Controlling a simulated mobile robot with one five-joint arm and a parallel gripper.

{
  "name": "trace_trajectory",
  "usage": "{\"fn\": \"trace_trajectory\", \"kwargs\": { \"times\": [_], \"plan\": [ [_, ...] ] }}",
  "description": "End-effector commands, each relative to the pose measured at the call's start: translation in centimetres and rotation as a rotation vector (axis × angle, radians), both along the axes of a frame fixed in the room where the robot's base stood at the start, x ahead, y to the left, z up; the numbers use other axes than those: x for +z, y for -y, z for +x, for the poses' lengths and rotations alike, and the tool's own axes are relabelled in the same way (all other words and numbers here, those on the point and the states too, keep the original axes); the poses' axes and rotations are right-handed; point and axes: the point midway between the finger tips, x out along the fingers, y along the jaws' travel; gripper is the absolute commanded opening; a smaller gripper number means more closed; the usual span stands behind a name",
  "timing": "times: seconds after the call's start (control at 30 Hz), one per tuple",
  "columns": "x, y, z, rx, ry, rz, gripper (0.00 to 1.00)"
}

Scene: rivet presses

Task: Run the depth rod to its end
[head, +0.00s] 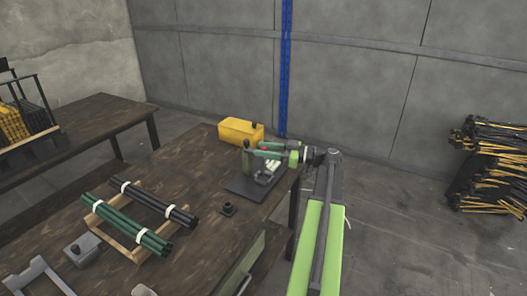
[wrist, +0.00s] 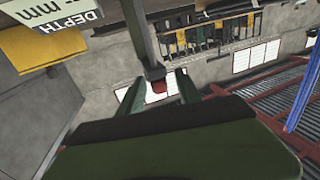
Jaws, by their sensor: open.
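The depth rod (wrist: 141,35) is a grey bar that comes down from the top of the wrist view and ends in a dark block with a red tip (wrist: 158,86). My gripper (wrist: 158,88) is open, with one dark green finger on each side of the red tip. I cannot tell whether either finger touches it. A DEPTH and mm label (wrist: 60,18) shows at the upper left. In the head view, my gripper (head: 258,149) is at the small press on its dark base plate (head: 243,189), and partly hides it. A red spot shows between the fingers.
A yellow box (head: 237,131) stands behind the press. A small dark block (head: 228,209) lies in front of it. Green tubes (head: 125,224) and black tubes (head: 153,204) rest on a wooden rack to the left. A grey block (head: 82,250) sits at the near left.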

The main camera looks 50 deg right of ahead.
Motion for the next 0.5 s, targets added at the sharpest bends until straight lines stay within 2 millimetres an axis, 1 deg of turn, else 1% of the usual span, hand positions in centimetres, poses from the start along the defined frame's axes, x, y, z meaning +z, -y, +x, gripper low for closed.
{"fn": "trace_trajectory", "kwargs": {
  "times": [0.1,0.4,0.43,0.5],
  "plan": [
    [0.00,0.02,-0.02,0.000,0.000,0.000,0.41],
    [0.00,0.04,-0.07,0.000,0.000,0.000,0.02],
    [0.00,0.04,-0.07,0.000,0.000,0.000,0.00],
    [0.00,0.04,-0.08,0.000,0.000,0.000,0.00]
  ]
}}
